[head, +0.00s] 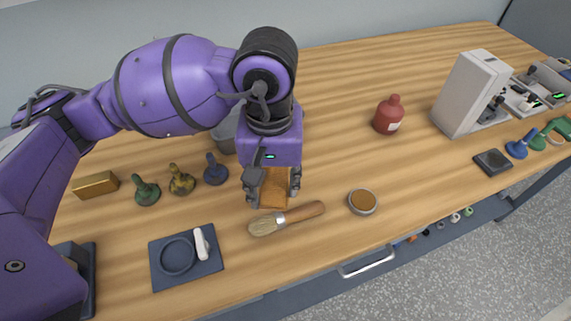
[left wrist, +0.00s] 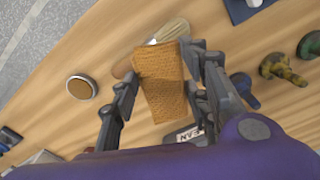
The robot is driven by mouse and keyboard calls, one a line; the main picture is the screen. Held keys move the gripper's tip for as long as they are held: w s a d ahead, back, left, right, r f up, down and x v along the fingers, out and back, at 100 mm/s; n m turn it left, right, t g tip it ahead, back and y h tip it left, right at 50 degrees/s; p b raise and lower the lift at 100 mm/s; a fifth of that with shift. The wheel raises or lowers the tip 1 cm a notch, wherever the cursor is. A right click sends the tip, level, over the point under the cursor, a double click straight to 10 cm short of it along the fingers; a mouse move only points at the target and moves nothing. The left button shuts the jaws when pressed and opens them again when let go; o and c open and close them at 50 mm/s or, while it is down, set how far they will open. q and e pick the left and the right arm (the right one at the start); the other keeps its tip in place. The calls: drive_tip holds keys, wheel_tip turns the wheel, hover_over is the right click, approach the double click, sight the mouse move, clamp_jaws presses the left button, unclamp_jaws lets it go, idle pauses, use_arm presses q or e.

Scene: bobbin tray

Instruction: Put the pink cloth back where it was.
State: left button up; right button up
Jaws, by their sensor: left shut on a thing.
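No pink cloth shows in either view. My left gripper (head: 270,191) is shut on an orange-brown cloth (head: 275,188), which spans between its fingers. In the left wrist view the cloth (left wrist: 163,90) has a woven texture and hangs between the two dark fingers (left wrist: 160,72). It is just behind a brush (head: 287,218) with a wooden handle, and in the left wrist view it overlaps the brush (left wrist: 165,40). I cannot tell whether the cloth touches the wood. My right gripper is not in view.
A round tin (head: 362,203) lies right of the brush. A dark tray (head: 160,282) with a white piece sits front left. Several stamps (head: 181,180) and a brass block (head: 95,185) stand left. A red bottle (head: 388,115) stands behind. The worktop (head: 340,150) between is clear.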

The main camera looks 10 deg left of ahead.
sight(269, 171)
use_arm(q)
drive_tip(key=w, duration=0.1)
drive_tip(key=w+a+f, duration=0.2)
drive_tip(key=w, duration=0.1)
drive_tip(key=shift+a, duration=0.1)
drive_tip(key=w+f, duration=0.1)
drive_tip(key=f, duration=0.1)
drive_tip(key=w+a+f, duration=0.1)
drive_tip(key=w+f, duration=0.2)
drive_tip(key=shift+a+f, duration=0.3)
drive_tip(key=shift+a, duration=0.05)
drive_tip(key=shift+w+a+f+p, duration=0.1)
drive_tip(key=shift+f+p, duration=0.1)
drive_tip(key=shift+f, duration=0.65)
drive_tip(key=shift+w+f+p, duration=0.1)
drive_tip(key=shift+f+p, duration=0.05)
drive_tip(key=shift+f, duration=0.7)
drive_tip(key=shift+f, duration=0.2)
drive_tip(key=o, duration=1.1)
